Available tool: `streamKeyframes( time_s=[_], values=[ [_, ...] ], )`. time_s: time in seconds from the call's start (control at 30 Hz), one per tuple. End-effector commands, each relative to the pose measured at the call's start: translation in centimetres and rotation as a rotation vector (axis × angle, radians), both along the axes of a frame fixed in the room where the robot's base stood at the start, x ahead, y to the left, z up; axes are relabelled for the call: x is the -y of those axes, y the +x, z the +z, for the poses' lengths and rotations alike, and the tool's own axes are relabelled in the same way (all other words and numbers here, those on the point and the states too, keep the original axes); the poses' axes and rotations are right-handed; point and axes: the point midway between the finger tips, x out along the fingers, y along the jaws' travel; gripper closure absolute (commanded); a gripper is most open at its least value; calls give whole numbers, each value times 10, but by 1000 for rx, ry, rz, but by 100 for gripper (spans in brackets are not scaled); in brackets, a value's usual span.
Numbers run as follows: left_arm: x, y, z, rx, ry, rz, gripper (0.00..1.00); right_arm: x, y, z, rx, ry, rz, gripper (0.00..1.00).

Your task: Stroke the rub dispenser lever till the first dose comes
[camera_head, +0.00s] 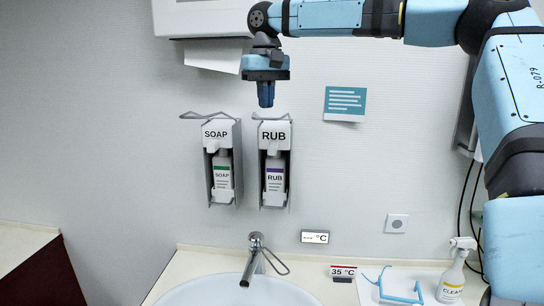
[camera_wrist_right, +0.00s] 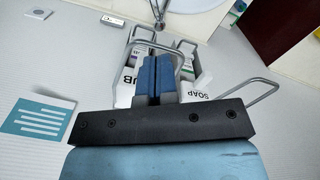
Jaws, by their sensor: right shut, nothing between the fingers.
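The RUB dispenser (camera_head: 262,187) hangs on the wall with a bottle (camera_head: 275,178) with a purple band in its metal holder. Its wire lever (camera_head: 271,117) sticks out at the top. My right gripper (camera_head: 265,104) is shut and empty, fingers pointing down, just above this lever in the head view. In the right wrist view, the blue fingers (camera_wrist_right: 157,66) overlap the lever's wire loop; I cannot tell whether they touch it. The rub dispenser (camera_wrist_right: 126,88) is partly hidden behind the fingers there. My left gripper is not in view.
The SOAP dispenser (camera_head: 209,165) hangs close on the left, its wire lever (camera_head: 204,115) sticking out too. A paper towel holder (camera_head: 200,20) is above. Below are the basin (camera_head: 240,292), tap (camera_head: 255,255), a CLEAN spray bottle (camera_head: 454,280) and a blue wire-like item (camera_head: 400,298).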

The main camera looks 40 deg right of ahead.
Motion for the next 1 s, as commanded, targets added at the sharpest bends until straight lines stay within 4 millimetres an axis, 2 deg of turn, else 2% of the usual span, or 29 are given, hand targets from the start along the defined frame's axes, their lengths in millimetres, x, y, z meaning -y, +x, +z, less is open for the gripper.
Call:
streamKeyframes(
  time_s=[1.0],
  values=[
    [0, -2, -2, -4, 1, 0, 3, 0, 0, -52, -1, 0, 0, 100]
  ],
)
